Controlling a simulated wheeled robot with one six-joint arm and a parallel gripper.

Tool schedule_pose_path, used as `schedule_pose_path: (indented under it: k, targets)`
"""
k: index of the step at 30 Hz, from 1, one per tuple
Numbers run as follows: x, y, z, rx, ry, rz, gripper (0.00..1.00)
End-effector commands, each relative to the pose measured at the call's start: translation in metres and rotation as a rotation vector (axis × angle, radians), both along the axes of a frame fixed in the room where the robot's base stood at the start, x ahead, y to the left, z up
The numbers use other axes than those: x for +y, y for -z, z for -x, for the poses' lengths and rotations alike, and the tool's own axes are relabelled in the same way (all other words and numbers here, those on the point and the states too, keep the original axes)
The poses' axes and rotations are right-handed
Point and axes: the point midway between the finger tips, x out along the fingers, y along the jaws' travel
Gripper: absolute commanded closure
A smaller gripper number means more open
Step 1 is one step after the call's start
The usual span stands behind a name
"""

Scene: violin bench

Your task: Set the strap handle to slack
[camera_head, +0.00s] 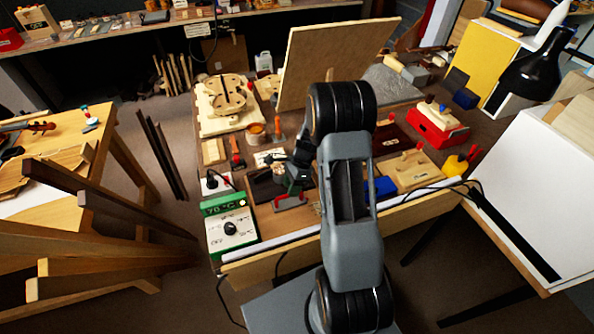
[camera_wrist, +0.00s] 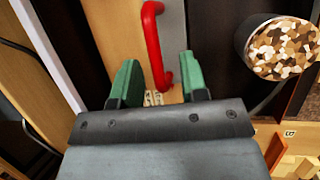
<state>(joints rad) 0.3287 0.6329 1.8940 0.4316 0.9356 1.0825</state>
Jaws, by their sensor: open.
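A red bar handle (camera_wrist: 152,42), which I take to be the strap handle, stands on a grey plate (camera_wrist: 172,20) in the wrist view. In the head view the red handle (camera_head: 290,202) shows at the bench's front, just below my gripper (camera_head: 298,180). In the wrist view my gripper (camera_wrist: 159,72) is open, its green fingers on either side of the handle's lower end. I see no clear contact. A small pale label lies beside that end; its text is too small to read. My arm hides part of the bench behind it.
A green control box (camera_head: 230,220) reading 70 °C stands left of the handle. A blue block (camera_head: 381,187) and a wooden board (camera_head: 417,170) lie to the right. A large upright panel (camera_head: 335,60) stands behind. A speckled round object (camera_wrist: 282,48) is near the gripper at right.

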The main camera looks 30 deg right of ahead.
Motion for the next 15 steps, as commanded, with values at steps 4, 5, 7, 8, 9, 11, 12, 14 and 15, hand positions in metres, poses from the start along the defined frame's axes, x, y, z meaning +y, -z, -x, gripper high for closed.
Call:
schedule_pose_path:
  k: [4,5,7,8,9,11,12,14,15]
  targets:
    - [-0.013,-0.024,-0.004,-0.005,0.004,0.002,0.60]
    - [-0.015,-0.031,-0.005,-0.005,0.004,0.003,0.60]
    - [-0.021,-0.044,-0.007,-0.005,0.004,0.002,0.60]
    - [-0.024,-0.050,-0.008,-0.006,0.003,0.003,0.60]
    - [-0.027,-0.057,-0.009,-0.007,0.004,0.004,0.60]
    - [-0.032,-0.068,-0.010,-0.005,0.005,0.004,0.60]
    - [-0.035,-0.075,-0.012,-0.005,0.004,0.003,0.60]
    - [-0.038,-0.084,-0.013,-0.005,0.004,0.002,0.60]
    - [-0.041,-0.089,-0.014,-0.005,0.003,0.003,0.60]
